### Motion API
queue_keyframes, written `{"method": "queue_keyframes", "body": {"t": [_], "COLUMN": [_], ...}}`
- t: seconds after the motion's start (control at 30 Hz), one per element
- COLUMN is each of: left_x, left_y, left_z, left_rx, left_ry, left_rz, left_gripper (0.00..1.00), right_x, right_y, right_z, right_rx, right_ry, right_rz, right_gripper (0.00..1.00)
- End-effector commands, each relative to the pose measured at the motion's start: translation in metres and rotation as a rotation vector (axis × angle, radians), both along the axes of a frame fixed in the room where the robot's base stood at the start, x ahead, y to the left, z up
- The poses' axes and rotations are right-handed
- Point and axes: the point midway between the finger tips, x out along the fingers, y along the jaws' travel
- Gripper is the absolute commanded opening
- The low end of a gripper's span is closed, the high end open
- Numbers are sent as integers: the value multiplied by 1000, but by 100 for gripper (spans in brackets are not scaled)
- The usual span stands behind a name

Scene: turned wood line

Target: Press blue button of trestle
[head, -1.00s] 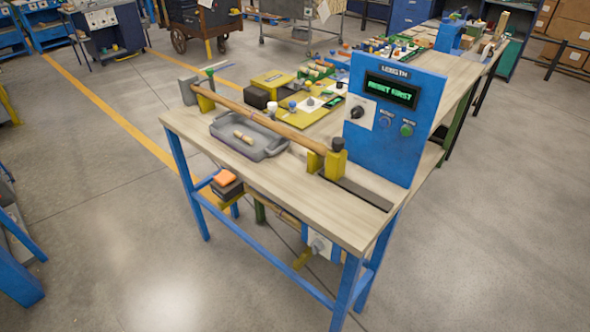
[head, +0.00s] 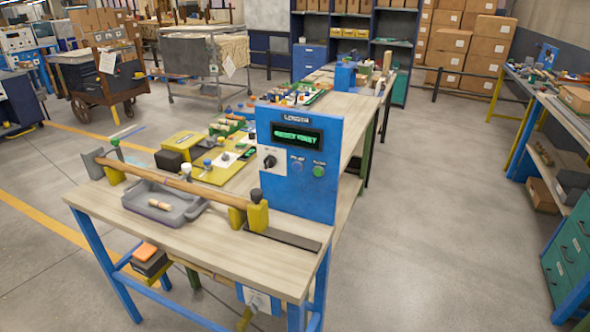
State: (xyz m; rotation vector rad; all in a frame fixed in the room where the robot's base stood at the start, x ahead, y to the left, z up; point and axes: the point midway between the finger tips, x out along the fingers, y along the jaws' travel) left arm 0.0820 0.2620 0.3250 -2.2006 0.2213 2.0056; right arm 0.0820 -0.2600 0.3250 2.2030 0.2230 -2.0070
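A blue upright panel (head: 275,194), labelled LENGTH, stands on the near wooden-topped trestle table (head: 255,262). Its dark display (head: 297,137) shows green letters; the last word looks like FIRST. Below the display are a black knob (head: 269,161) on a white plate, a blue button (head: 297,166) in the middle and a green button (head: 318,170) at the right. The blue button blends into the blue panel, and I cannot tell if it is pressed in. Neither of my grippers is in view.
A long wooden rod (head: 180,183) lies across yellow supports left of the panel, above a grey tray (head: 150,208) with a small turned piece (head: 160,205). Another bench with green drawers (head: 570,245) stands at the right. Open floor (head: 430,220) lies between.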

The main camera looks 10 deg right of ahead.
Motion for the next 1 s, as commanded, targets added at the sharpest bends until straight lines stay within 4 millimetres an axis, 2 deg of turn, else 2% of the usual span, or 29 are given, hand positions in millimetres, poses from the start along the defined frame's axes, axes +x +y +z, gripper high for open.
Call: {"method": "queue_keyframes", "body": {"t": [0.03,0.13,0.17,1.0], "left_x": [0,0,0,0], "left_y": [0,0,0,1], "left_z": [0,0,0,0], "left_rx": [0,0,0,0], "left_ry": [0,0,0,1], "left_rz": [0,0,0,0], "left_gripper": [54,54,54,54], "right_x": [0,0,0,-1], "right_y": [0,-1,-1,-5], "right_z": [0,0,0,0], "right_rx": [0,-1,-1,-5], "right_ry": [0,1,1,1], "right_rz": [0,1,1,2], "right_gripper": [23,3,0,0]}}
